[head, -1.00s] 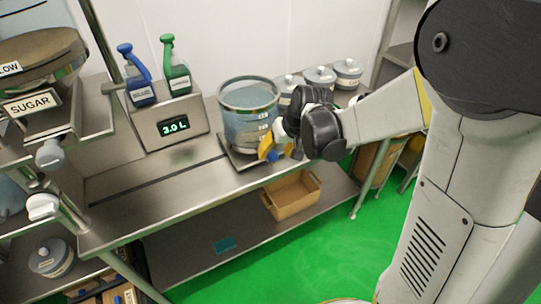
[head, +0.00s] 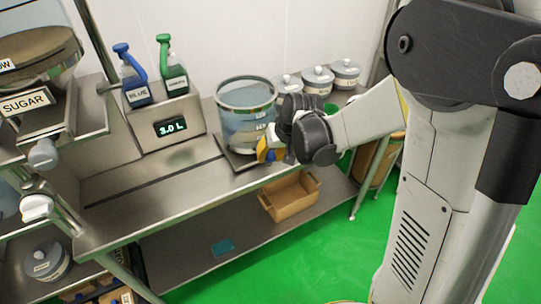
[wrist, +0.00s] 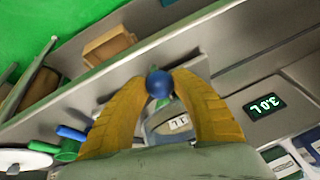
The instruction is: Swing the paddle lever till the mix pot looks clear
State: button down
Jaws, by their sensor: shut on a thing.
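The mix pot (head: 247,122) is a clear round vessel with a grey rim and level labels, standing on a plate on the steel bench. What shows of its contents looks pale grey-blue; my gripper hides its lower right side. My gripper (wrist: 160,88) has yellow fingers closed around a round blue knob (wrist: 159,83), which looks like the end of the paddle lever. The pot also shows just behind the knob in the wrist view (wrist: 170,122). In the head view my gripper (head: 268,150) is at the pot's front right. The lever's shaft is hidden.
A display (head: 170,127) reads 3.0 L left of the pot. Blue (head: 133,78) and green (head: 173,70) bottles stand above it. Lidded canisters (head: 318,80) stand behind right. An open cardboard box (head: 290,197) sits on the lower shelf. The bench left of the pot is clear.

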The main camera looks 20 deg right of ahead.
jog(key=shift+s+a+m, duration=0.1)
jog(key=shift+a+m, duration=0.2)
jog(key=shift+a, duration=0.25)
jog(key=a, duration=0.2)
jog(key=a+m, duration=0.1)
jog(key=a, duration=0.1)
jog(key=a+m+h, duration=0.1)
jog(key=a, duration=0.1)
jog(key=shift+w, duration=0.3)
jog(key=shift+w+a, duration=0.3)
jog(key=shift+a, duration=0.65)
jog(key=c, duration=1)
grip_release()
jog(key=shift+r, duration=0.15)
jog(key=v, duration=1.1)
jog(key=shift+s+r, duration=0.3)
